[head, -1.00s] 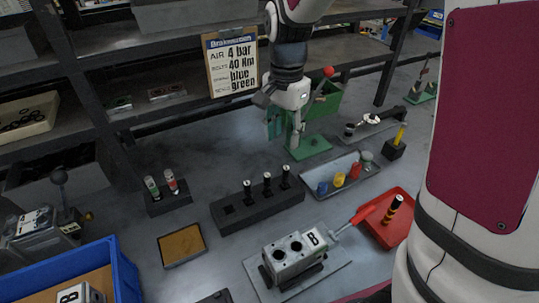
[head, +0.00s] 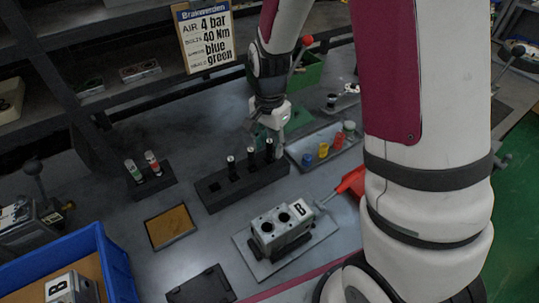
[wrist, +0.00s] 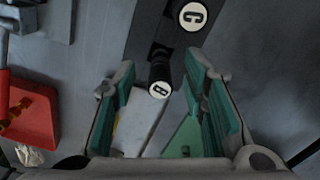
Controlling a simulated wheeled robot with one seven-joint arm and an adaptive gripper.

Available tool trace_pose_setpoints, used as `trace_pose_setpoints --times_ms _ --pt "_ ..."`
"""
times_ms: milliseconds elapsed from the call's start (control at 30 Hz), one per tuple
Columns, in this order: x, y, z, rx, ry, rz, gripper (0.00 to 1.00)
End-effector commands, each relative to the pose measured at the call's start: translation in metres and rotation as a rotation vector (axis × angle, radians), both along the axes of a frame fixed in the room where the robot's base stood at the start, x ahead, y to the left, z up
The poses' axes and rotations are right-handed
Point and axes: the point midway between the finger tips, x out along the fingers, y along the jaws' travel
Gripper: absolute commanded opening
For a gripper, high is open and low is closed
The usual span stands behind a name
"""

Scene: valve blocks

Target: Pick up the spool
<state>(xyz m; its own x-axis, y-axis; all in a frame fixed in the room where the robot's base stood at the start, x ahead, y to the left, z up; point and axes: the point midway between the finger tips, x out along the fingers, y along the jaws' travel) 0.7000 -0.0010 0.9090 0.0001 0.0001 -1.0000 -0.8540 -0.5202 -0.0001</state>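The black spools with pale round tops stand upright in a long black rack (head: 215,198): a left spool (head: 232,167), a middle spool (head: 251,160) and a right spool (head: 270,149). In the wrist view, one spool lettered B (wrist: 160,89) shows between my open fingers, and one lettered C (wrist: 192,15) stands beyond. My gripper (head: 279,132) is low, just behind and right of the rack's right end. It also shows in the wrist view (wrist: 160,72), with green pads spread apart and holding nothing. I cannot tell whether a finger touches spool B.
A grey valve block (head: 281,228) marked B sits on a plate in front of the rack. A grey tray (head: 325,151) with coloured caps is at right. A red tray (wrist: 30,125) shows in the wrist view. A two-vial holder (head: 151,182) and blue crate (head: 110,262) are at left.

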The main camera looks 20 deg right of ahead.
Motion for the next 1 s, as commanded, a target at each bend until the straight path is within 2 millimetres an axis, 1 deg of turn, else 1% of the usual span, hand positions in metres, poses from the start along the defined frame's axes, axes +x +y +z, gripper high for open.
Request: trace_pose_setpoints --times_ms 33,100,367,400,467,500,533,567,867,1000 --pt "0.0 0.0 -0.006 0.0 0.004 0.001 0.4" --pt "0.0 0.0 -0.011 -0.001 0.001 0.001 0.4" --pt "0.0 0.0 -0.012 0.0 0.0 0.001 0.4" --pt "0.0 0.0 -0.012 0.0 0.0 0.001 0.31" --pt "0.0 0.0 -0.012 0.0 0.0 0.001 0.17" --pt "0.0 0.0 -0.012 0.0 0.0 0.001 0.08" --pt "0.0 0.0 -0.012 0.0 0.0 0.001 0.01" --pt "0.0 0.0 -0.012 0.0 0.0 0.001 0.0" --pt "0.0 0.0 -0.011 0.0 -0.001 0.001 0.0" --pt "0.001 0.001 -0.002 0.0 -0.004 0.001 0.0"
